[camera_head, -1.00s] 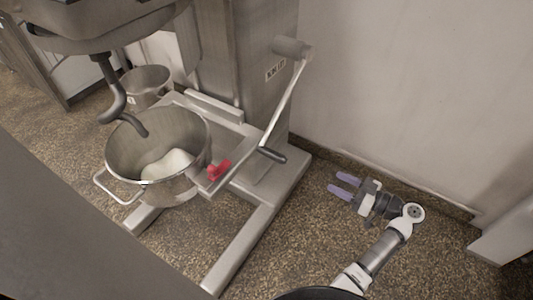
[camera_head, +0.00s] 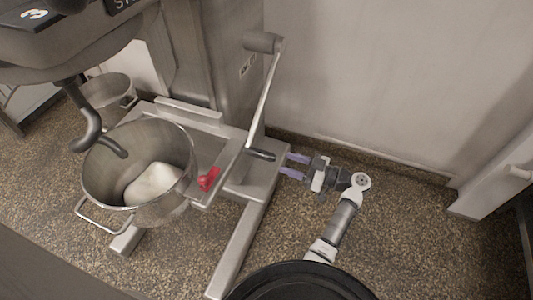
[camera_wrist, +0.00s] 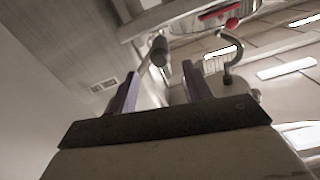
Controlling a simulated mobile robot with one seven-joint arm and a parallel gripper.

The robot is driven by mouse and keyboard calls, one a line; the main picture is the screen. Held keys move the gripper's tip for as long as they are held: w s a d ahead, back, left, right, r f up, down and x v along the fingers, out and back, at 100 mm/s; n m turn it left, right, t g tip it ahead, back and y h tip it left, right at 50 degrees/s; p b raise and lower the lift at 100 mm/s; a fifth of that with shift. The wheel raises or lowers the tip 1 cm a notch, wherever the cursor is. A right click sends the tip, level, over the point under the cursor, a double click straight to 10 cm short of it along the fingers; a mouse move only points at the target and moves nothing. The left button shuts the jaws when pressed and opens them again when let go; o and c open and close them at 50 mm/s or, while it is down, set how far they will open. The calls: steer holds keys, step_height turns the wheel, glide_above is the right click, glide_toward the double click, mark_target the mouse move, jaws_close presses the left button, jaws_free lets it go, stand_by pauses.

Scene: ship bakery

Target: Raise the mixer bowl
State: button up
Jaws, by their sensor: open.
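The mixer bowl (camera_head: 112,172) is a steel bowl with a wire handle and pale dough inside. It sits low on the mixer's cradle, below the dark dough hook (camera_head: 88,130).
A red latch (camera_head: 208,179) is on the cradle beside the bowl. The mixer's steel base leg (camera_head: 240,245) runs along the floor. Another steel pot (camera_head: 108,90) stands behind. A wall (camera_head: 390,80) closes off the back right. Speckled floor is clear around my arm.

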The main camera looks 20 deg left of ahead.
mark_target(267, 156)
steer(key=a+p, duration=0.1)
steer(key=a, duration=0.7)
steer(key=shift+w+a, duration=0.15)
steer(key=shift+a, duration=0.05)
jaws_close()
